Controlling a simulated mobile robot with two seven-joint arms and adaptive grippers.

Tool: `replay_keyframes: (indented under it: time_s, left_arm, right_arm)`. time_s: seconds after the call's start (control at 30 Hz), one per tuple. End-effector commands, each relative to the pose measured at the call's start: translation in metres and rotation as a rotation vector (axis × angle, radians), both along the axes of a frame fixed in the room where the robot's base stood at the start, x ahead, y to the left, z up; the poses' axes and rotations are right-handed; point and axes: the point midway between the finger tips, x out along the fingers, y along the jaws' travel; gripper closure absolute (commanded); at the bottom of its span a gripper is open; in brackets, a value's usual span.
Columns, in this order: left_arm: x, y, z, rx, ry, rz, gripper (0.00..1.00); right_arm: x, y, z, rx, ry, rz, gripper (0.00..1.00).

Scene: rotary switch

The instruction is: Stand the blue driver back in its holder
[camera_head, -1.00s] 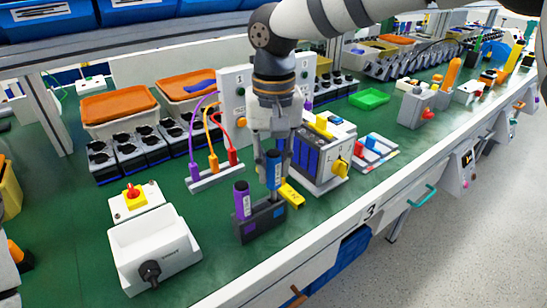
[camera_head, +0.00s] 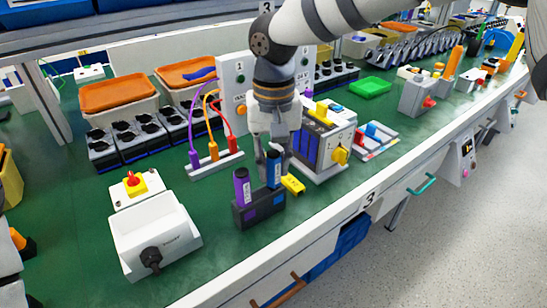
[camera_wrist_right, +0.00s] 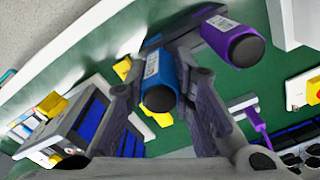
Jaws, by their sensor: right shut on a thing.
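The blue driver (camera_head: 273,172) is upright in my right gripper (camera_head: 274,153), above the right part of the dark holder (camera_head: 259,212). Its lower end meets the holder's top in the head view; I cannot tell how deep it sits. In the right wrist view, the blue handle (camera_wrist_right: 160,78) is between the two fingers of the gripper (camera_wrist_right: 163,98). The purple driver (camera_head: 242,186) stands in the holder's left part; it also shows in the right wrist view (camera_wrist_right: 233,42). My left gripper is not in view.
A yellow piece (camera_head: 293,184) is close to the right of the holder. A box with a yellow knob (camera_head: 325,140) stands behind right, and a cable block (camera_head: 215,165) behind left. A white switch box (camera_head: 155,240) stands at front left. Green bench surface is clear between them.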

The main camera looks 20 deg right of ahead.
Motion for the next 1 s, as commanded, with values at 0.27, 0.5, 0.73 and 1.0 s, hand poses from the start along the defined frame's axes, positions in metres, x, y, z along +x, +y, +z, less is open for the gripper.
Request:
replay_keyframes:
  time_s: [0.27,0.5,0.73,1.0]
  left_arm:
    - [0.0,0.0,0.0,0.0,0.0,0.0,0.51]
    - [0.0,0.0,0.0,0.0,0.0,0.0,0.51]
    - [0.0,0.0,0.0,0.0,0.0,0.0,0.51]
    - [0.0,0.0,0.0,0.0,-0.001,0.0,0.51]
  right_arm:
    - [0.0,0.0,-0.008,-0.001,0.0,0.001,1.0]
    - [0.0,0.0,-0.008,0.0,0.0,0.0,0.54]
    - [0.0,0.0,-0.004,0.001,-0.002,-0.001,0.54]
    - [0.0,0.0,0.063,0.0,-0.007,-0.001,0.54]
